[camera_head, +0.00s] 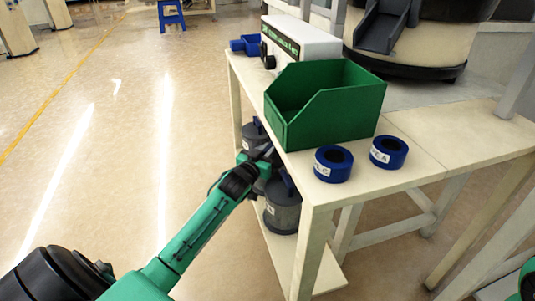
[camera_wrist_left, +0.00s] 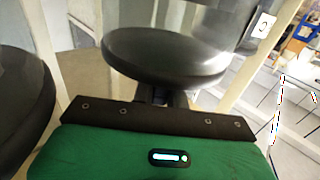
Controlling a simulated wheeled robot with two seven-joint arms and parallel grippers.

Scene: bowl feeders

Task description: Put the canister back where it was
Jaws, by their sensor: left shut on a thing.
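My left gripper (camera_head: 265,153) is at the edge of the table, beside the grey canisters under it. In the left wrist view its fingers (camera_wrist_left: 165,98) are mostly hidden, and they meet a canister (camera_wrist_left: 165,58) with a dark round lid and a white label. The gripper is shut on this canister at its lid side. In the head view, one grey canister (camera_head: 283,215) with a blue handle is at the lower shelf, and another (camera_head: 254,133) is behind it. I cannot tell which of these is held. My right gripper is not in view.
A green open bin (camera_head: 330,117) stands on the table, with two blue rings (camera_head: 333,164) (camera_head: 389,152) labelled with letters near its front right. A lower shelf (camera_head: 322,277) runs under the table, between legs. Another dark round lid (camera_wrist_left: 20,100) is close at left in the wrist view.

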